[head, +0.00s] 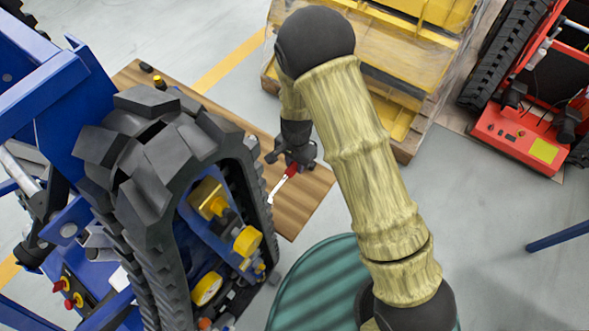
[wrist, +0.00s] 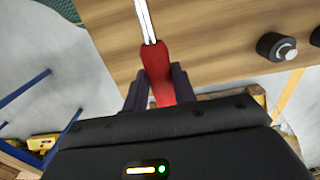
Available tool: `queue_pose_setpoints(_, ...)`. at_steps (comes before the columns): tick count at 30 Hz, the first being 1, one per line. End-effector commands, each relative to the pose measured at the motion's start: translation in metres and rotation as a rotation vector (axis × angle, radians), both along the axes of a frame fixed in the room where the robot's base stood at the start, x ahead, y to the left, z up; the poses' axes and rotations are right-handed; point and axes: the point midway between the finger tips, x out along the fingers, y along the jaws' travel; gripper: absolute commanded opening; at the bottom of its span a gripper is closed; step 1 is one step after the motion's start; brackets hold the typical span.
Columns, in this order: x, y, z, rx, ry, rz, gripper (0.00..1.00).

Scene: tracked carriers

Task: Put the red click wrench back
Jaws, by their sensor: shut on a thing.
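The red click wrench (head: 284,181) has a red handle and a bright metal shaft. My gripper (head: 296,160) is shut on its red handle, over the wooden board near its right end. In the wrist view the red handle (wrist: 156,68) sits between the two dark fingers of my gripper (wrist: 160,88), and the metal shaft points away toward the top edge. The wrench's far end is cut off in the wrist view. I cannot tell whether the wrench touches the board. The place where it belongs cannot be made out.
The wooden board (head: 301,209) lies beside a blue carrier with a black track (head: 155,175). A dark knob-like part (wrist: 276,47) stands on the board. A green ribbed drum (head: 318,285) is in front, a yellow pallet load (head: 420,65) behind, and a red tracked machine (head: 515,137) at right.

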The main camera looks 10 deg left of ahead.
Motion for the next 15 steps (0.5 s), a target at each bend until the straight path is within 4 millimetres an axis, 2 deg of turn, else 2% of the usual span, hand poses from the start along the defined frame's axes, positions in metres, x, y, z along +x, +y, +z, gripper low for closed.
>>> queue_pose_setpoints(4,0.000,0.000,-0.004,-0.001,0.001,0.000,0.00)
queue_pose_setpoints(12,0.000,-0.001,-0.036,-0.001,0.002,0.001,0.00)
queue_pose_setpoints(15,0.000,0.000,-0.041,0.000,0.000,0.001,0.00)
